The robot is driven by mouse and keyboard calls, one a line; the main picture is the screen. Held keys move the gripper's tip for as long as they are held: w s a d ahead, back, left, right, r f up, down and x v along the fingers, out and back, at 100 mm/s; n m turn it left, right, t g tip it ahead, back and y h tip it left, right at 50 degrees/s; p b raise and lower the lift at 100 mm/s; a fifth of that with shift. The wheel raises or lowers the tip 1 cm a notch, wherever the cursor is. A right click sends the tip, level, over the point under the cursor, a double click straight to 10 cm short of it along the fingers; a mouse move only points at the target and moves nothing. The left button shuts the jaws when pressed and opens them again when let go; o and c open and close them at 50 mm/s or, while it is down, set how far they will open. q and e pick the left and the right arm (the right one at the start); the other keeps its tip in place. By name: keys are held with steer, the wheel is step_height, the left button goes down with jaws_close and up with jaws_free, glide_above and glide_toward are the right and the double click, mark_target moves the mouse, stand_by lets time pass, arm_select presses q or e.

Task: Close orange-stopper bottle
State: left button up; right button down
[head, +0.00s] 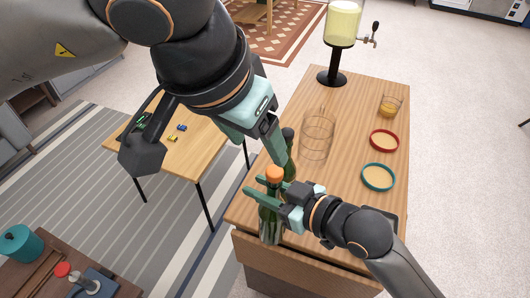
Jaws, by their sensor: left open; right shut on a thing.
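The green bottle (268,229) stands upright near the front left edge of the wooden table. Its orange stopper (274,175) shows at the top of the neck; I cannot tell whether it is fully seated. My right gripper (264,200) is shut on this bottle, with its fingers around the neck below the stopper. My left gripper (281,154) is open just above and behind the stopper, pointing down. Its fingertips are partly hidden, and I cannot tell whether they touch anything.
A clear glass pitcher (318,136), a red-rimmed coaster (384,141), a teal-rimmed coaster (378,178) and a glass with amber drink (390,106) are on the table (345,185). A drink dispenser (342,25) stands at its far end. A lower table (170,155) is left.

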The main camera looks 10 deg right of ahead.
arm_select(q)
steer(key=shift+v, duration=1.1)
